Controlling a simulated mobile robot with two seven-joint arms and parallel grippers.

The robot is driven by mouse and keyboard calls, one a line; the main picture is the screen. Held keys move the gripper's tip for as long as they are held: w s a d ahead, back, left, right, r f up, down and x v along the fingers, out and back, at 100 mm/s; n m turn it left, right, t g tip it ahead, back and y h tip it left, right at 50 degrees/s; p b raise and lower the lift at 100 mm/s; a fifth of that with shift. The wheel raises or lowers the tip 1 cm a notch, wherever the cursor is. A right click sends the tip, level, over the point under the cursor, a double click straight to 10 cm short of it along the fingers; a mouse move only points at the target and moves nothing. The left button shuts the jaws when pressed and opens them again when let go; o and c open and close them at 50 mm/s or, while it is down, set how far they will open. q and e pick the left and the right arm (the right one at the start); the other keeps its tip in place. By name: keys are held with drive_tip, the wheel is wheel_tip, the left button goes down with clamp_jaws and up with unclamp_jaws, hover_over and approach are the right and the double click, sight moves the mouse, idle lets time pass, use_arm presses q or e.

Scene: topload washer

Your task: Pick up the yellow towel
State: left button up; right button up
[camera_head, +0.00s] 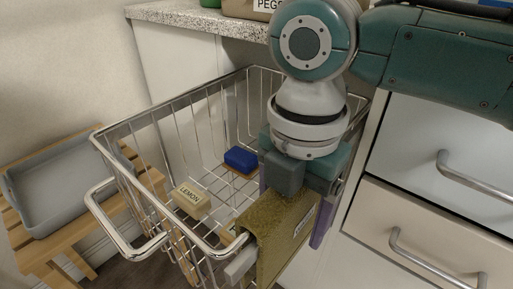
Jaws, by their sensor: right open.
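The yellow towel (275,230), dull olive-yellow with a pale label, hangs by the front right rim of the wire basket (150,118). My right gripper (292,200) comes down from above at the towel's upper right end. It is open, and its body covers part of the towel and rim. A violet strip (323,218) shows to the right of the towel, and more violet shows under the gripper's left side. I cannot tell whether the jaws touch the towel. My left gripper is not in view.
A cream block marked LEMON (191,199) and a blue block (240,159) lie in the basket. A grey tray (70,185) rests on a slatted wooden stand at left. Drawers with metal handles (435,262) stand at right, and a speckled counter (185,14) behind.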

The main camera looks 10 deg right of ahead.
drive_tip(key=shift+c, duration=0.3)
clamp_jaws()
drive_tip(key=shift+r, duration=0.1)
idle(0.4)
